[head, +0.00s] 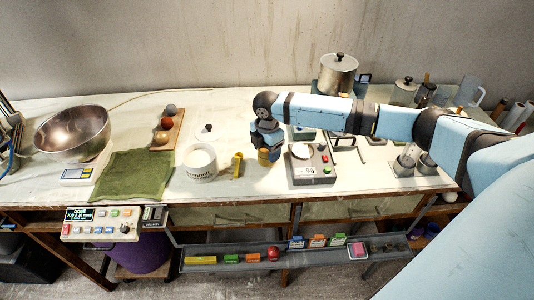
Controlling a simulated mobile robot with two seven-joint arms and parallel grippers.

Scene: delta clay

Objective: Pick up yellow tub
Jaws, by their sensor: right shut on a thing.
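A small yellow tub (269,155) stands on or just above the worktop near its front edge, left of a small scale. My right gripper (267,148) reaches down over it from above, its arm coming in from the right. The gripper is shut on the tub and covers its upper part. Whether the tub's base touches the worktop is hard to tell. My left gripper is not in view.
The scale (313,166) stands close right of the tub. A yellow upright object (237,165) and a white labelled container (200,162) stand to its left. A green cloth (135,175) and a metal bowl (73,134) lie farther left.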

